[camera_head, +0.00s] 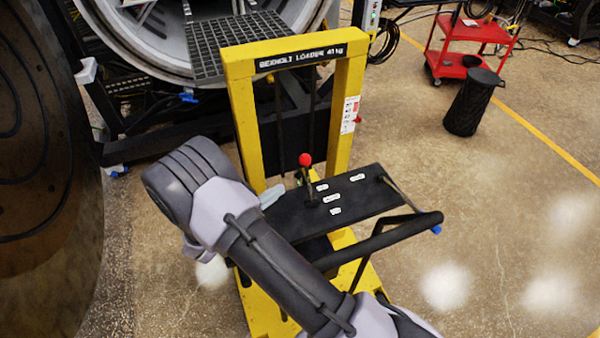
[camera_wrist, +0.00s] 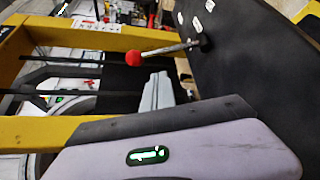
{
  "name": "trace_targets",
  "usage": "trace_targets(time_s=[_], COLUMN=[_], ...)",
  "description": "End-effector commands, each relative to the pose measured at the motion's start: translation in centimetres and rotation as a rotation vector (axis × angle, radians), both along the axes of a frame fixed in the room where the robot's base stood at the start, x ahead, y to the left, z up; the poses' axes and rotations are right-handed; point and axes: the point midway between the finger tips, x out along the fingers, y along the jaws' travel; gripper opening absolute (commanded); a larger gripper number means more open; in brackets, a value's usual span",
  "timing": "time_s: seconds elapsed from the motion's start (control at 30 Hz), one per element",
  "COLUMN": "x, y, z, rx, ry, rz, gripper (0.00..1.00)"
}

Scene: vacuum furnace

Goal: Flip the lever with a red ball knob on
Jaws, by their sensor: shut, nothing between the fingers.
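The lever (camera_head: 308,182) has a red ball knob (camera_head: 305,159) and stands up from the black panel (camera_head: 362,192) of the yellow loader. In the wrist view the red knob (camera_wrist: 133,58) and its metal stem (camera_wrist: 168,49) show whole, with the black panel on the right. My gripper's pale fingers (camera_head: 272,195) show just left of the lever in the head view, partly hidden behind my arm. In the wrist view the fingers of my gripper (camera_wrist: 157,92) are together and empty, close to the knob in the picture. I cannot tell whether they touch the lever.
The loader's yellow frame (camera_head: 240,120) rises behind the panel. A black handlebar (camera_head: 385,238) curves in front of it. The round furnace (camera_head: 150,40) stands behind, with a dark grate. A red cart (camera_head: 468,45) and black bin (camera_head: 470,105) stand at the right. Floor is clear at right.

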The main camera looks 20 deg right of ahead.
Motion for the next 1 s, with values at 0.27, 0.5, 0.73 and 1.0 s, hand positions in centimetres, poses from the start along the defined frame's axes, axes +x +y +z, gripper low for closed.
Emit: trace_targets(time_s=[0.27, 0.5, 0.73, 1.0], x=[0.0, 1.5, 3.6, 4.6], y=[-0.1, -3.1, -6.9, -8.7], z=[0.0, -0.9, -1.8, -2.1], rx=[0.0, 0.001, 0.001, 0.001], ry=[0.0, 0.001, 0.0, 0.002], rz=[0.0, -0.006, -0.004, -0.001], gripper=[0.0, 0.0, 0.0, 0.0])
